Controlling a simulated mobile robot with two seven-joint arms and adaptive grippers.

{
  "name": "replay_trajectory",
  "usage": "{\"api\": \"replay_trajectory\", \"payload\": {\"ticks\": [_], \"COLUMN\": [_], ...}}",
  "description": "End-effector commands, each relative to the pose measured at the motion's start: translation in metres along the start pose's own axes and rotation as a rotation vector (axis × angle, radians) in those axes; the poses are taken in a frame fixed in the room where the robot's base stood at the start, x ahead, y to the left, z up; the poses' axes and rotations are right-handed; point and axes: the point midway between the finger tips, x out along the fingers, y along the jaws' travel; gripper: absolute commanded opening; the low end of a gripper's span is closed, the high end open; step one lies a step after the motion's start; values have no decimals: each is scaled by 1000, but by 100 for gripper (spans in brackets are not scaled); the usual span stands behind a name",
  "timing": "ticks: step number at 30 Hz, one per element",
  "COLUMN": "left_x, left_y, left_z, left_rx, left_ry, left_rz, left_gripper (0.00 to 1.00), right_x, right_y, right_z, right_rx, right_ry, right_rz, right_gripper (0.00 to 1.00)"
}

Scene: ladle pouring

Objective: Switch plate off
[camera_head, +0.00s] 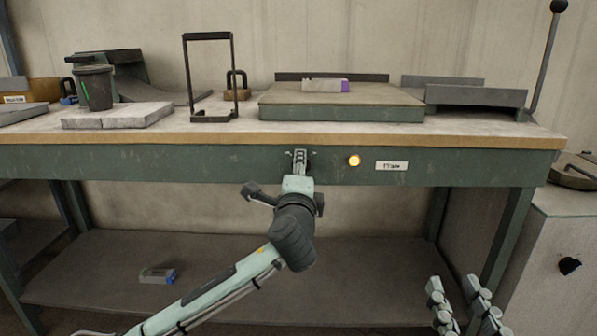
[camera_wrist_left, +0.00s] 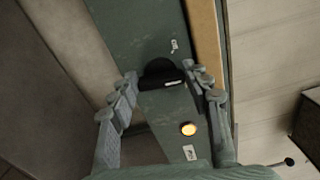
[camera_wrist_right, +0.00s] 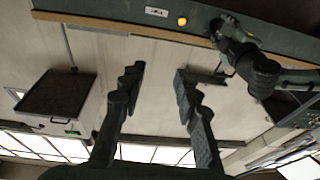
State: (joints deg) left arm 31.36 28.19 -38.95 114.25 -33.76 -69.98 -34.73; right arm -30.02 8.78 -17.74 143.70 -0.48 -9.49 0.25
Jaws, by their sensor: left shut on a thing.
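A black knob (camera_wrist_left: 158,72) with a white mark sits on the green front panel of the bench. My left gripper (camera_head: 300,156) is at this panel, its fingers on either side of the knob and shut on it; its fingers also show in the left wrist view (camera_wrist_left: 160,82). An orange lamp (camera_head: 354,160) glows right of the knob, beside a white label (camera_head: 391,166). The broad flat plate (camera_head: 340,114) stands on the bench above. My right gripper (camera_head: 455,288) is open and empty at lower right, clear of the bench front.
On the bench top are a dark cup (camera_head: 95,88), grey slabs (camera_head: 118,116), a black upright frame (camera_head: 209,78) and a block with a purple end (camera_head: 326,86). A grey cabinet (camera_head: 550,262) stands at right. A small box (camera_head: 157,275) lies on the lower shelf.

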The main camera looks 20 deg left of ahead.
Motion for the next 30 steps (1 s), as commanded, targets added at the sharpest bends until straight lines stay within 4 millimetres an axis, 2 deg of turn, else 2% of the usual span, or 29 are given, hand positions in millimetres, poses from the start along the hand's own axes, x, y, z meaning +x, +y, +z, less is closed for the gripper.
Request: {"api": "replay_trajectory", "payload": {"ticks": [18,30], "left_x": [-1,-1], "left_y": [5,6], "left_z": [-2,-3], "left_rx": [-580,-835], "left_ry": [1,1], "left_rz": [5,4], "left_gripper": [19,19], "right_x": [-2,-2], "right_y": [-6,-11], "right_z": [-15,-26], "right_rx": [14,28], "right_ry": [78,127], "right_rz": [-11,-18], "right_gripper": [32,32]}}
